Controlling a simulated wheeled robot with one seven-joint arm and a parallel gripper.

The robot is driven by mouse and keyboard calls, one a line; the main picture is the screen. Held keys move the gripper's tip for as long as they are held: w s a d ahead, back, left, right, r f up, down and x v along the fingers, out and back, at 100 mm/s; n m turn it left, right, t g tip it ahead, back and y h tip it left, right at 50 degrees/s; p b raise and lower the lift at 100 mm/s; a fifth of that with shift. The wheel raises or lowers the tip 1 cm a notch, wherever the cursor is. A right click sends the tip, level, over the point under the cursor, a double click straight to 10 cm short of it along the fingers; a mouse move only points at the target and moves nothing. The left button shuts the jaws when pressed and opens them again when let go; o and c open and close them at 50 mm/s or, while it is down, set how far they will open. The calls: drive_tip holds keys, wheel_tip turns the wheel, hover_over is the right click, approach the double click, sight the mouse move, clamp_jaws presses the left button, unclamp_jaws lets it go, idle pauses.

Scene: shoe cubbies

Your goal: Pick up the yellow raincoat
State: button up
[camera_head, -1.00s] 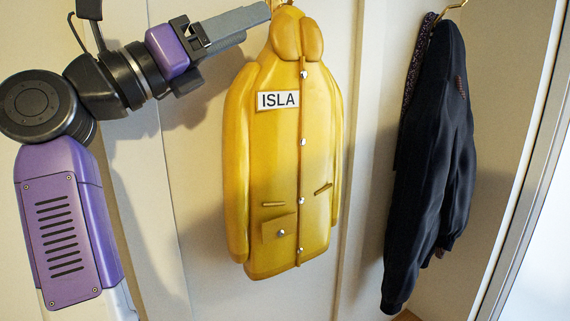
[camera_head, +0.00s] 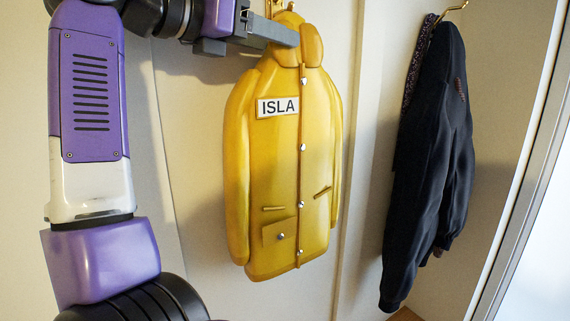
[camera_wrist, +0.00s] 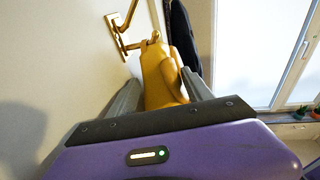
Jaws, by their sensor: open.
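The yellow raincoat (camera_head: 283,170) hangs upright from a brass hook (camera_head: 274,8) on the pale wall. It carries a white tag reading ISLA. My gripper (camera_head: 290,38) comes in from the left at the coat's hood, with a grey finger across the front of it. In the wrist view, the raincoat's top (camera_wrist: 160,75) lies between the two grey fingers of my gripper (camera_wrist: 163,85), which are open. The brass hook (camera_wrist: 120,35) shows just beyond. I cannot tell whether a finger touches the coat.
A dark navy jacket (camera_head: 430,170) hangs from another brass hook (camera_head: 455,6) to the right. A vertical wall strip (camera_head: 350,150) stands between the two garments. A pale-framed glass door or window (camera_head: 545,220) is at the far right.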

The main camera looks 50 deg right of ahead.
drive_tip(key=shift+s+d+f, duration=0.1)
drive_tip(key=shift+d+f, duration=0.05)
drive_tip(key=shift+d, duration=1)
clamp_jaws()
drive_tip(key=shift+r, duration=0.2)
drive_tip(key=shift+r, duration=0.5)
drive_tip(key=shift+s+a+b, duration=0.1)
drive_tip(key=shift+s+b, duration=0.1)
drive_tip(key=shift+b, duration=0.15)
drive_tip(key=s+a+b, duration=0.2)
drive_tip(key=s, duration=0.6)
drive_tip(key=s+a+b, duration=0.2)
drive_tip(key=s+b, duration=0.1)
drive_tip(key=s, duration=0.6)
drive_tip(key=shift+a, duration=0.4)
